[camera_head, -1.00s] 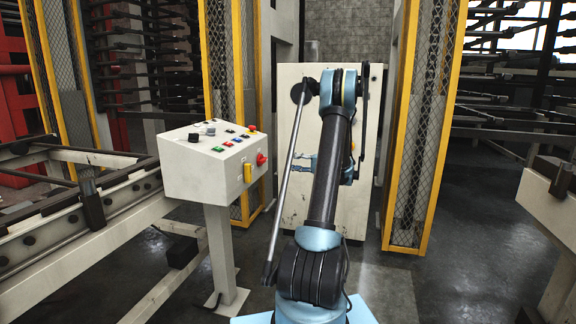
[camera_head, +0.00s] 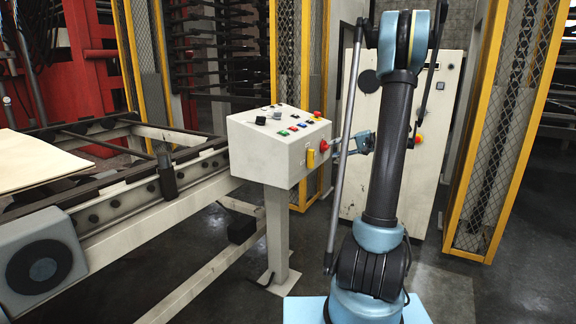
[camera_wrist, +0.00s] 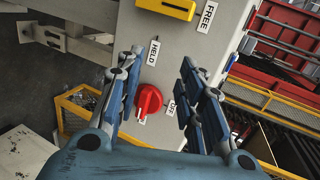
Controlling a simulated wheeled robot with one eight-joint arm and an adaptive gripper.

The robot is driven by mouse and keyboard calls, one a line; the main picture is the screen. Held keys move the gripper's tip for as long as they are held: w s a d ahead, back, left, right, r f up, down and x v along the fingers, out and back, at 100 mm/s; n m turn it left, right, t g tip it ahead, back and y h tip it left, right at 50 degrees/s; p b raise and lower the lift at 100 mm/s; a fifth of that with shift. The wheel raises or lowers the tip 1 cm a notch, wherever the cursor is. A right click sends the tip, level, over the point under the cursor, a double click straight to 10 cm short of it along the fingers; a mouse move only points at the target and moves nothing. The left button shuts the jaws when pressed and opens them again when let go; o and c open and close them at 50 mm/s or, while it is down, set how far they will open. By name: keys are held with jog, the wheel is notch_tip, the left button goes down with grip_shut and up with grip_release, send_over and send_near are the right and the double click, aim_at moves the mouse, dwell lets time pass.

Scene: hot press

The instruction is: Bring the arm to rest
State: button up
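My gripper (camera_head: 342,146) shows in the head view just right of the control box (camera_head: 262,155), its fingers pointing left toward the box's side. A red rotary knob (camera_head: 323,145) is on that side, beside a yellow switch (camera_head: 311,159). In the wrist view my gripper (camera_wrist: 160,75) is open, with blue fingers spread wide. The red knob (camera_wrist: 149,100) shows between the fingers, with a clear gap on both sides and nothing held. A "HELD" label is above it, and another label beside it is partly hidden. The yellow switch (camera_wrist: 166,8) is at the top edge near a "FREE" label.
The box stands on a post (camera_head: 277,235). A roller frame (camera_head: 130,205) with a pale sheet (camera_head: 40,160) is on the left. A white cabinet (camera_head: 440,110) and yellow-framed mesh guards (camera_head: 505,130) stand behind my arm. Dark floor (camera_head: 445,290) is open at lower right.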

jog(key=s+a+f+n+g+h, duration=0.1)
jog(key=s+a+g+h, duration=0.2)
jog(key=s, duration=0.8)
jog(key=s+a+f+n+h, duration=0.1)
jog(key=s+a+h, duration=0.1)
jog(key=s+a, duration=0.6)
jog(key=s+d+f+n+h, duration=0.1)
jog(key=s+d+f+h, duration=0.1)
jog(key=s, duration=0.6)
jog(key=s+d+f+n+h, duration=0.1)
jog(key=s+d+f+h, duration=0.2)
jog(key=s+f, duration=0.2)
jog(key=s+d+f+n+g+h, duration=0.1)
jog(key=s+d+f+h, duration=0.1)
jog(key=s, duration=1)
jog(key=shift+d+f+h, duration=0.3)
jog(key=shift+d+f, duration=0.2)
jog(key=shift+f, duration=0.45)
